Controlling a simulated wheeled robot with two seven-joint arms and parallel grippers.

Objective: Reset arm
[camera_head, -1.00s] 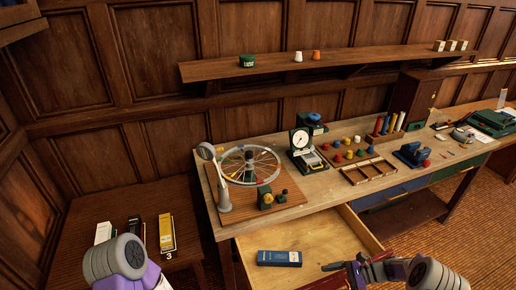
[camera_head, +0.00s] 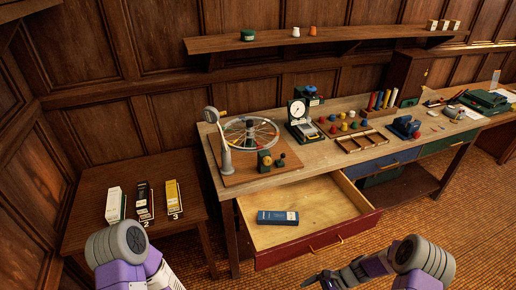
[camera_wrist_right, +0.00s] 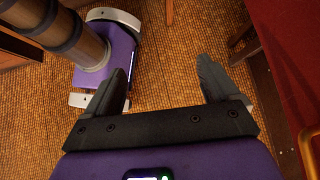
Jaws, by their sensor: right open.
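My right gripper (camera_wrist_right: 163,90) is open and empty in the right wrist view, with bare floor between its fingers. In the head view the right gripper (camera_head: 318,281) is low, in front of the open drawer. My left arm (camera_head: 125,255) comes in at the lower left of the head view; its gripper is out of the frame. The red-fronted drawer (camera_head: 285,255) is pulled out of the workbench (camera_head: 225,181). A dark blue box (camera_head: 278,217) lies in the drawer.
A side table (camera_head: 85,235) at left holds a white box (camera_head: 115,205), a black box (camera_head: 144,201) and a yellow box (camera_head: 174,199). The bench carries a spoked wheel (camera_head: 250,133), a dial gauge (camera_head: 298,112) and coloured pegs. A shelf (camera_head: 350,37) runs above. Floor is clear at right.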

